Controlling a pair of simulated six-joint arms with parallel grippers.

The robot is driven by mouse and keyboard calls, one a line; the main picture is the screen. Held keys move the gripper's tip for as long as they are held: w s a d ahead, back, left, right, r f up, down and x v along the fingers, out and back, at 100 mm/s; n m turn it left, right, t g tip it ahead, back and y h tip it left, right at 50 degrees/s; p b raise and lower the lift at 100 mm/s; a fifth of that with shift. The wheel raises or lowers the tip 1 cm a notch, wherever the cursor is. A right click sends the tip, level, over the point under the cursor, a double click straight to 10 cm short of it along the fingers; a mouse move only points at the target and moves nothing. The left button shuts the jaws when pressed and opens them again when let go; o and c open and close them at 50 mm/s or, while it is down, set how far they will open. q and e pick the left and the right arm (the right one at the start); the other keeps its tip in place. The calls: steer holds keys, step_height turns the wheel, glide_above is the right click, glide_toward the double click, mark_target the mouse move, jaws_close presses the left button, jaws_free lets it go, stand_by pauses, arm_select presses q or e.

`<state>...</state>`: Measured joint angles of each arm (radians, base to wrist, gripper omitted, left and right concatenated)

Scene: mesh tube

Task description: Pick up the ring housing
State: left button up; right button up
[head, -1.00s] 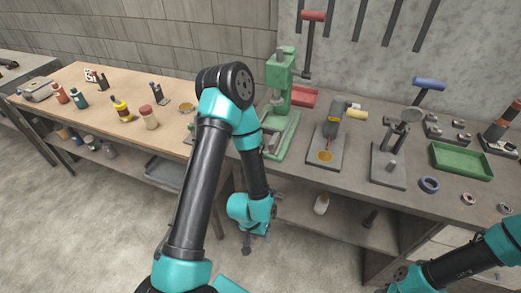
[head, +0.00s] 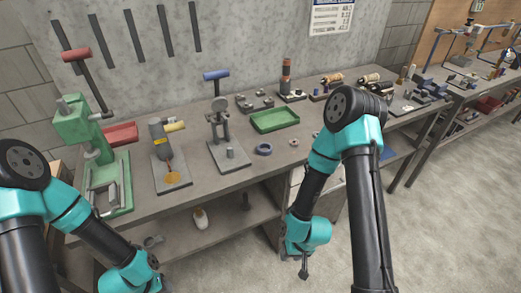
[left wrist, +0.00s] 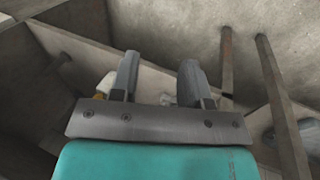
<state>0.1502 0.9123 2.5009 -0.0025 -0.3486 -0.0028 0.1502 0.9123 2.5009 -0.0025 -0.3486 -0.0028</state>
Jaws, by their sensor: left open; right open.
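I cannot tell for sure which is the ring housing. My right gripper (head: 304,272) hangs pointing down in front of the bench, below the top and apart from both rings. It is small in the picture. My left gripper shows in the left wrist view (left wrist: 158,75) with its two fingers apart and nothing between them. Its fingertips are not clear in the head view.
A green tray (head: 275,121) lies behind the rings. A metal stand (head: 228,153), a yellow-handled tool (head: 168,165) and a green press (head: 100,165) stand to the left. My right arm covers part of the bench.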

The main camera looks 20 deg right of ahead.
stand_by(0.5)
arm_select(q)
steer(key=o, duration=0.9)
